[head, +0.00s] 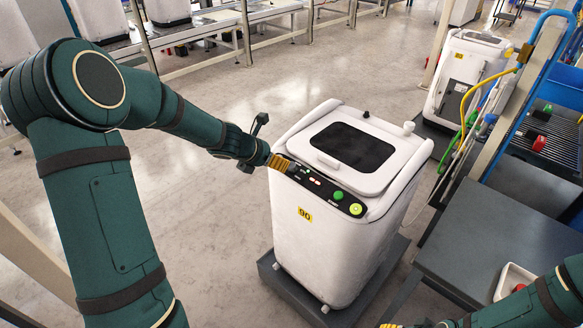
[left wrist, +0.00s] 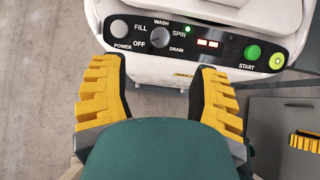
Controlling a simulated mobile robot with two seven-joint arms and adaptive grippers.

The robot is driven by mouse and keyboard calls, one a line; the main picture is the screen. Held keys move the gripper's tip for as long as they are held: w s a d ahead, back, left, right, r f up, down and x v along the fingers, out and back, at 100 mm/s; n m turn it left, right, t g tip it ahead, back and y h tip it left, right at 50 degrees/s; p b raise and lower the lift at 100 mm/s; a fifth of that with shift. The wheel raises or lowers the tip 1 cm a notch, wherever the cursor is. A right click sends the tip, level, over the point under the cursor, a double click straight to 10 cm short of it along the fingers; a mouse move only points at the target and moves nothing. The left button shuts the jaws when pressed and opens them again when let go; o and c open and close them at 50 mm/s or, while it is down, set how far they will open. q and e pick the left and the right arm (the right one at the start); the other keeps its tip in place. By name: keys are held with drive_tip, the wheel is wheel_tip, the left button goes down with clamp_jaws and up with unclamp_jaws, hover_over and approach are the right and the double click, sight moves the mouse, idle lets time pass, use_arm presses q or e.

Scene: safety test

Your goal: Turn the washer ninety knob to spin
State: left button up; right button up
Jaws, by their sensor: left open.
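The white washer (head: 325,240) with a yellow 90 tag (head: 305,214) stands in the middle of the head view. Its dark control panel (head: 326,188) runs along the near top edge. In the left wrist view, the selector knob (left wrist: 160,39) sits among the labels FILL, WASH, SPIN, DRAIN and OFF; its pointer direction is hard to read. A small green light (left wrist: 187,29) glows by SPIN. My left gripper (head: 280,163) is open at the panel's left end. In the left wrist view its fingers (left wrist: 158,76) are spread below the knob, apart from it.
A power button (left wrist: 119,27) is left of the knob; a red display (left wrist: 207,43) and green START button (left wrist: 253,52) are right. A grey table (head: 500,240) with a white tray (head: 513,278) stands right. My right gripper (head: 390,325) is mostly cut off below.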

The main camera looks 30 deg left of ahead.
sight(291, 166)
use_arm(q)
drive_tip(key=b+x, duration=0.2)
drive_tip(key=x, duration=0.7)
drive_tip(key=shift+w+d+f, duration=0.1)
drive_tip(key=shift+w+f, duration=0.1)
drive_tip(key=shift+f, duration=0.05)
drive_tip(key=shift+w+d+f, duration=0.15)
drive_tip(key=shift+w+f, duration=0.3)
drive_tip(key=shift+w, duration=0.05)
drive_tip(key=shift+s, duration=0.1)
clamp_jaws()
